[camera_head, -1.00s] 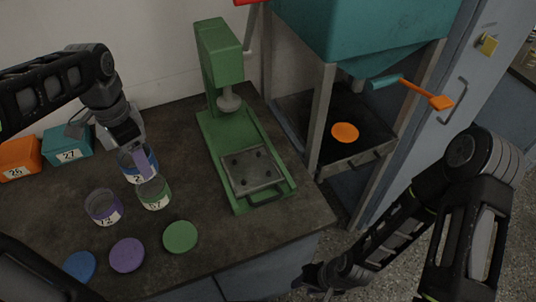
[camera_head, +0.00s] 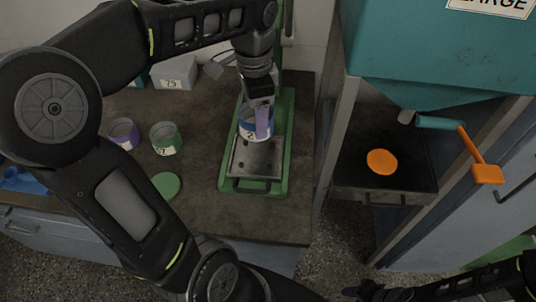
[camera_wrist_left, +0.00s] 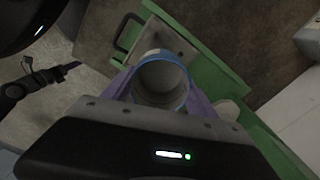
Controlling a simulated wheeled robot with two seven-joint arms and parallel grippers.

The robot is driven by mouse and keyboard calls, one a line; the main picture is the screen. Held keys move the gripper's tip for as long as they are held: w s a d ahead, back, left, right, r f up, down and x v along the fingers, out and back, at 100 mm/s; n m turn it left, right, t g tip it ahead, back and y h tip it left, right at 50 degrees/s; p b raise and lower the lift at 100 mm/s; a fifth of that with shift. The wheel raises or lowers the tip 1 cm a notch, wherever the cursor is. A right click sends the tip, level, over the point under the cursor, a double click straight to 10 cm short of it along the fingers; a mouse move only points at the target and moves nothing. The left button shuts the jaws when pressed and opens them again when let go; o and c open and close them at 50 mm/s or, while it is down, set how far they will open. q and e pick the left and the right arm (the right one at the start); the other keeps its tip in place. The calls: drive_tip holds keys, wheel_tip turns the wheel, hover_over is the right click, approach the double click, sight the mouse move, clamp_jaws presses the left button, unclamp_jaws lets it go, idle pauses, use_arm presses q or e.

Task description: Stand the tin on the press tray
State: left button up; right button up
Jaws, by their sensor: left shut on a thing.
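In the left wrist view the open tin (camera_wrist_left: 160,82) sits between the purple fingers of my left gripper (camera_wrist_left: 158,95), overlapping the near edge of the tray (camera_wrist_left: 180,38). My right gripper (camera_head: 368,290) is low at the bottom of the head view, away from the press; its jaws are too dark to read.
A purple tin (camera_head: 123,133) and a green tin (camera_head: 165,138) stand on the bench left of the press. A green lid (camera_head: 166,185) lies in front of them. Right of the press is a teal hopper (camera_head: 430,60) above a dark shelf with an orange disc (camera_head: 382,162).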

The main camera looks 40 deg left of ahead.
use_arm(q)
drive_tip(key=shift+s+a, duration=0.1)
drive_tip(key=shift+a, duration=0.1)
hover_over(257, 155)
drive_tip(key=shift+f, duration=3.15)
drive_tip(key=shift+f, duration=0.1)
drive_tip(key=shift+f, duration=1.8)
drive_tip(key=shift+f, duration=0.15)
drive_tip(key=o, duration=1.4)
